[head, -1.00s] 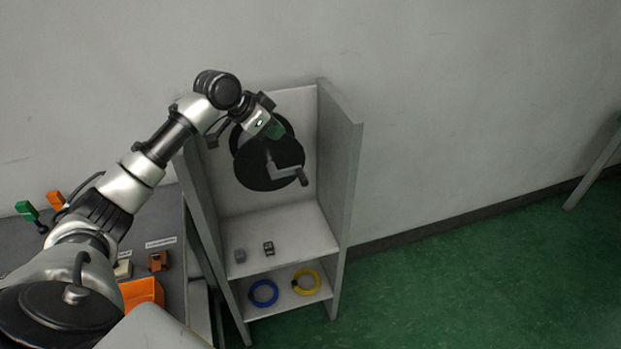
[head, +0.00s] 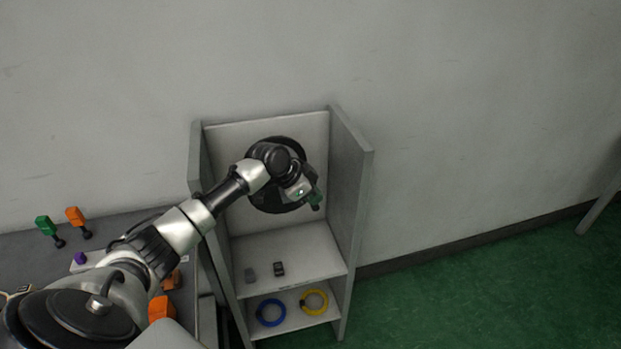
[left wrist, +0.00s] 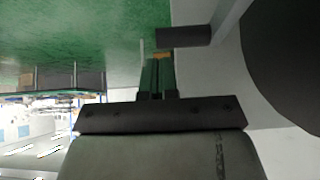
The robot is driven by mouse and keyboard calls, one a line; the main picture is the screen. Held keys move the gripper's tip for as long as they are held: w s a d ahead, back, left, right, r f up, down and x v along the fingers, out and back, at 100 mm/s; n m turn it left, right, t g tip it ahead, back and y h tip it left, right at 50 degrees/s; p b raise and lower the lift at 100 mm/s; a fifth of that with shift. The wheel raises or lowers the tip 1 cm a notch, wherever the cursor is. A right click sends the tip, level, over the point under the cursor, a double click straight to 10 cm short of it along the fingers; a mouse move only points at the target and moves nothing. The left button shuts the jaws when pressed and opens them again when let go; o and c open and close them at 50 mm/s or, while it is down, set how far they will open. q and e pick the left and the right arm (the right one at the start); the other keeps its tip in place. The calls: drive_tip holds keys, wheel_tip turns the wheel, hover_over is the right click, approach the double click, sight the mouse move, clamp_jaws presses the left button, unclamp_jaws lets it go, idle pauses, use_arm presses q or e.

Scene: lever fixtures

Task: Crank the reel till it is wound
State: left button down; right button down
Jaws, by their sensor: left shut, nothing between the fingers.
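The reel (head: 290,145) is a black double disc at the back of the grey open cabinet, partly hidden behind my left arm. It also fills the right side of the left wrist view (left wrist: 290,50). The crank's dark cylindrical handle (left wrist: 183,37) sticks out from a grey crank arm (left wrist: 229,22) in the left wrist view. My left gripper (head: 316,203) is at the right part of the reel in the head view. Its green fingers (left wrist: 158,62) are shut and empty, with their tips close to the handle; I cannot tell whether they touch it.
The cabinet's right side wall (head: 352,190) stands close to my left gripper. Below, two small blocks lie on a shelf, with a blue ring (head: 271,312) and a yellow ring (head: 315,302) underneath. A grey table (head: 30,262) with levers stands at the left.

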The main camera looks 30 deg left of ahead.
use_arm(q)
drive_tip(key=shift+s+a+f, duration=0.1)
drive_tip(key=shift+f, duration=0.4)
